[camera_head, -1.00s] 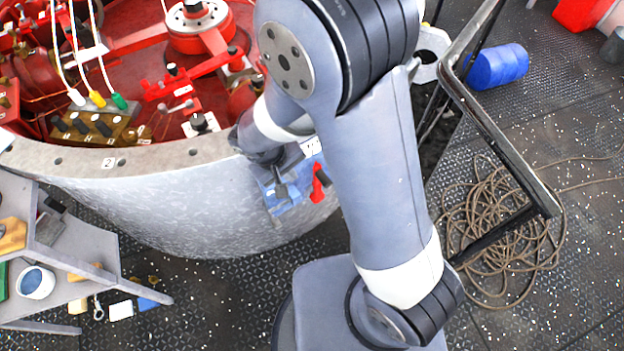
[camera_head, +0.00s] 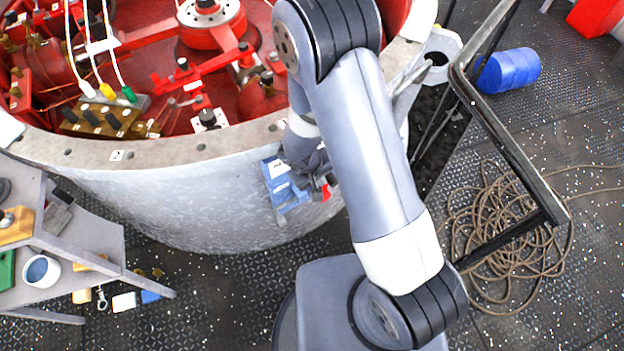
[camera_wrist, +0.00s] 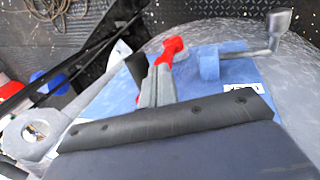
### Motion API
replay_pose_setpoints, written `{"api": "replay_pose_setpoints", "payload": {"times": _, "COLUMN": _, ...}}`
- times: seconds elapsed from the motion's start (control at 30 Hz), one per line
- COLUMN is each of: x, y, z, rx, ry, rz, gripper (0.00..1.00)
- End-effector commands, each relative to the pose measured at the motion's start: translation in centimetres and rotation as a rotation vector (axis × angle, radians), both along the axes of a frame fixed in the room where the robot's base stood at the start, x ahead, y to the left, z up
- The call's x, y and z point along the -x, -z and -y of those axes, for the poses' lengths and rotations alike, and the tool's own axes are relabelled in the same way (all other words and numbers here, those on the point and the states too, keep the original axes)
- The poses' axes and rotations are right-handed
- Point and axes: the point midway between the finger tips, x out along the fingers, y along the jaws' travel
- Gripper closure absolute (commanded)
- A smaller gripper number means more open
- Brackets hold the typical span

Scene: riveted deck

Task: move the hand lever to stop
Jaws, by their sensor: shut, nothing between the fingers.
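A blue panel (camera_head: 278,172) is fixed to the outside of the pale round wall; it also shows in the wrist view (camera_wrist: 110,100). A red handle (camera_head: 326,191), also in the wrist view (camera_wrist: 173,48), stands out at it. A grey crank-like lever (camera_wrist: 276,35) with a cylindrical knob reaches from the blue block at the right of the wrist view. My gripper (camera_head: 316,166) is at the panel; its shut grey fingers (camera_wrist: 156,86) show beside the red handle in the wrist view, with nothing held. Whether they touch it I cannot tell. A white label is partly hidden, its word unreadable.
The pale drum rim (camera_head: 180,150) surrounds red machinery. A grey shelf unit (camera_head: 95,250) stands at the left. A dark metal rail (camera_head: 510,140), coiled rope (camera_head: 500,225) and a blue drum (camera_head: 508,70) are at the right. Open deck lies below the panel.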

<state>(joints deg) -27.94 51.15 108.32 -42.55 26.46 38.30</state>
Motion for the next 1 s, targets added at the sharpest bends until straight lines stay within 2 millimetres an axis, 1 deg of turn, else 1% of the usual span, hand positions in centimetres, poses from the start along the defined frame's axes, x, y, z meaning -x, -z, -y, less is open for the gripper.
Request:
{"api": "replay_pose_setpoints", "payload": {"times": 0.43, "x": -0.2, "y": 0.2, "z": 0.3, "rx": 0.0, "ry": 0.0, "rz": 0.0, "gripper": 1.0}}
{"api": "replay_pose_setpoints", "payload": {"times": 0.7, "x": -0.7, "y": 0.3, "z": 1.3, "rx": 0.002, "ry": 0.001, "rz": -0.001, "gripper": 1.0}}
{"api": "replay_pose_setpoints", "payload": {"times": 1.0, "x": -0.6, "y": 0.3, "z": 1.3, "rx": 0.002, "ry": 0.001, "rz": -0.004, "gripper": 1.0}}
